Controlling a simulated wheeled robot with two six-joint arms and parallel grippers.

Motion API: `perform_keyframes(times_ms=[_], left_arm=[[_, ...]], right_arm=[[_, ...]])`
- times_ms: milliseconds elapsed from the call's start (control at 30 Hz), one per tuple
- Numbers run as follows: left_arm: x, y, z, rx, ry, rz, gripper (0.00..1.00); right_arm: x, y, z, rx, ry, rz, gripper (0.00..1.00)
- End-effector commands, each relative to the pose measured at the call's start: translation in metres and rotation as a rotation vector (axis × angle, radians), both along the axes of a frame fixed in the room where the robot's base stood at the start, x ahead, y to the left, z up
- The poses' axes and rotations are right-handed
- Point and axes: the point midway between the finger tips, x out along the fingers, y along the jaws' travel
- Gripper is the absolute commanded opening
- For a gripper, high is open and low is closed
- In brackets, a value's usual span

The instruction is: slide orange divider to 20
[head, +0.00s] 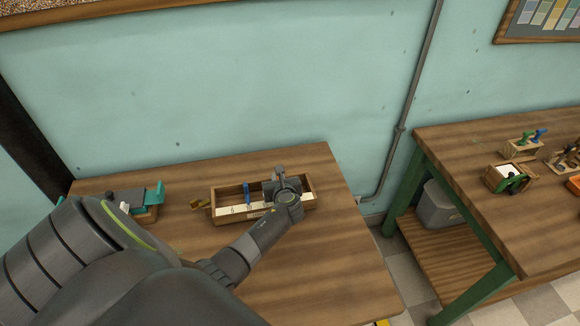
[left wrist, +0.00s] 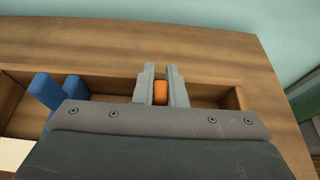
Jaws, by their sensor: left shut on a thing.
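The wooden box (head: 226,217) with a white numbered strip inside stands on the table. The orange divider (left wrist: 160,92) is between the fingertips of my left gripper (left wrist: 161,86) in the left wrist view, near the box's right end. My left gripper (head: 280,179) is shut on it; in the head view the gripper hides the divider. A blue divider (head: 247,193) stands upright in the box to the left of the gripper. Blue parts (left wrist: 55,92) also show in the left wrist view. Most numbers on the strip are hidden or too small to read. My right gripper is not in view.
A grey and teal device (head: 140,198) stands on the table left of the box. The table (head: 340,275) is bare to the front right. A second table (head: 480,160) with wooden holders (head: 508,178) stands at the right. A wall is behind.

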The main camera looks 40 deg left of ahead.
Motion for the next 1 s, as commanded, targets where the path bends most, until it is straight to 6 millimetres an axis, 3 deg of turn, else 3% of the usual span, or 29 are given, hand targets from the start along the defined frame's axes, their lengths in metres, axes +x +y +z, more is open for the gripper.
perform_keyframes(times_ms=[367, 400, 533, 1000], left_arm=[[-0.0034, 0.0025, -0.0006, -0.002, -0.001, 0.000, 0.00], [-0.0034, 0.0025, -0.0006, -0.002, -0.001, 0.000, 0.15], [-0.0033, 0.0024, -0.0005, -0.002, -0.001, 0.000, 0.32], [-0.0094, -0.0060, 0.0035, -0.003, -0.002, -0.002, 0.33]], right_arm=[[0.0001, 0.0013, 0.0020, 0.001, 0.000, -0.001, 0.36], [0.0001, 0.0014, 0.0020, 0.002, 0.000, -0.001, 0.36], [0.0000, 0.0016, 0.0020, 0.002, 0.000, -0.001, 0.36], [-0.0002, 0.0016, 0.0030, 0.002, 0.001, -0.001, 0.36]])
